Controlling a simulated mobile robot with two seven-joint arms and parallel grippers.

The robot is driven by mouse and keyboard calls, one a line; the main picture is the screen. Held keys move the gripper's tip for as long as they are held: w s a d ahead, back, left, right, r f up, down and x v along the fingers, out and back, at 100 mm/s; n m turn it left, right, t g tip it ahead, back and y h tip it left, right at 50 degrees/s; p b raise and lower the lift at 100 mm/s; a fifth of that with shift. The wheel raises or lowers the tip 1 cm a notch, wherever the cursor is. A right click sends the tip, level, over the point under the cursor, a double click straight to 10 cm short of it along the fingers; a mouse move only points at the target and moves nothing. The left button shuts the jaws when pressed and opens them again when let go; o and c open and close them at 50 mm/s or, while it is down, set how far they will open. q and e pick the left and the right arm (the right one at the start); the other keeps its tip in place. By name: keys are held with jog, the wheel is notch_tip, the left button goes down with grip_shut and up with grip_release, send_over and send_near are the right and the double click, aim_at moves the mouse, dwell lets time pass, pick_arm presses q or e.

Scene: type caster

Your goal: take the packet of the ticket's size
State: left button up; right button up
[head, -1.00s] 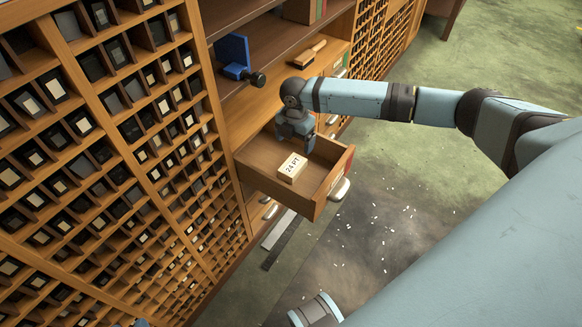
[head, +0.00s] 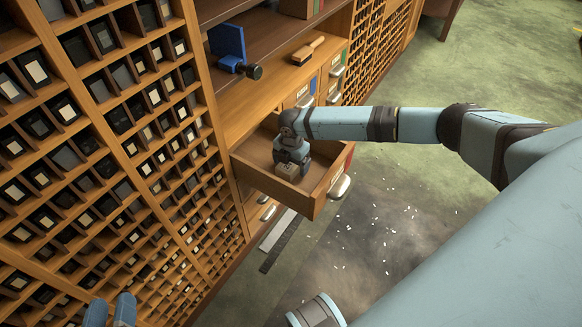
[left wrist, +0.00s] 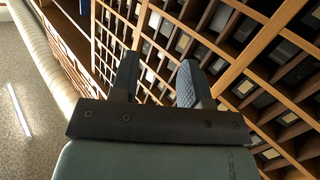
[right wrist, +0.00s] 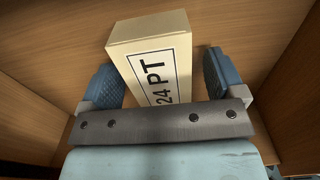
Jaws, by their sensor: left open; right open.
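A cream packet labelled "24 PT" (right wrist: 150,55) lies in the open drawer (head: 318,195); in the head view the packet (head: 287,168) is mostly covered by my gripper. My right gripper (right wrist: 158,65) is down in the drawer, open, with one finger on each side of the packet. Whether the fingers touch it I cannot tell. My left gripper (head: 110,310) is at the lower left by the type case; the left wrist view shows its jaws (left wrist: 158,62) open and empty. I see no readable ticket.
A type case of small compartments (head: 120,130) fills the left. A blue object with a black knob (head: 228,45) and a brush (head: 307,50) sit on the shelf above the drawer. Other labelled drawers (head: 335,70) are closed. White scraps (head: 365,230) litter the floor.

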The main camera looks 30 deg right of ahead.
jog(key=c, duration=1.2)
jog(key=shift+c, duration=1.2)
jog(key=shift+r, duration=0.15)
